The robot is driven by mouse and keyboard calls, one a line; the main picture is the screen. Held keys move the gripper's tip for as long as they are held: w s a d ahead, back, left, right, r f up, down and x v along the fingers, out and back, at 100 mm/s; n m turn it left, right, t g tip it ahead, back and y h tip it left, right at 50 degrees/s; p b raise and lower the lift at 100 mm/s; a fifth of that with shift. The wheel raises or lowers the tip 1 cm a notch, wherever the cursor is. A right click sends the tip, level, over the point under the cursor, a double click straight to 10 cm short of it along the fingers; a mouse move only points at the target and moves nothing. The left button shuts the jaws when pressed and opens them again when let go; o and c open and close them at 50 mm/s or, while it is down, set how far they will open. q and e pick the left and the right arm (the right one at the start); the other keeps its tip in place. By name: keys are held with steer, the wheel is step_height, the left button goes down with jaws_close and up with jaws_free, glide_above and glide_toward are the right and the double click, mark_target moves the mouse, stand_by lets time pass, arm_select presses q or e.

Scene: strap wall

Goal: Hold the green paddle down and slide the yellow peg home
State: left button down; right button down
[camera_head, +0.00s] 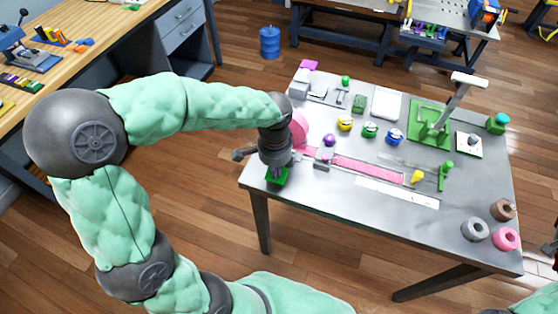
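The yellow peg (417,176) stands at the right end of a pink strap (368,168) on the grey table. A small green block (277,177), which looks like the green paddle, lies at the table's front left edge. My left gripper (276,160) points down right over it and hides part of it. I cannot tell whether they touch, or whether the fingers are open. A green upright post (445,175) stands right of the peg. My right gripper is not in view.
The table (468,185) also holds several knobs, a green plate with a tall white-topped lever (437,113), and grey, brown and pink rings (475,229) at the front right. A wooden workbench (100,40) stands at the left.

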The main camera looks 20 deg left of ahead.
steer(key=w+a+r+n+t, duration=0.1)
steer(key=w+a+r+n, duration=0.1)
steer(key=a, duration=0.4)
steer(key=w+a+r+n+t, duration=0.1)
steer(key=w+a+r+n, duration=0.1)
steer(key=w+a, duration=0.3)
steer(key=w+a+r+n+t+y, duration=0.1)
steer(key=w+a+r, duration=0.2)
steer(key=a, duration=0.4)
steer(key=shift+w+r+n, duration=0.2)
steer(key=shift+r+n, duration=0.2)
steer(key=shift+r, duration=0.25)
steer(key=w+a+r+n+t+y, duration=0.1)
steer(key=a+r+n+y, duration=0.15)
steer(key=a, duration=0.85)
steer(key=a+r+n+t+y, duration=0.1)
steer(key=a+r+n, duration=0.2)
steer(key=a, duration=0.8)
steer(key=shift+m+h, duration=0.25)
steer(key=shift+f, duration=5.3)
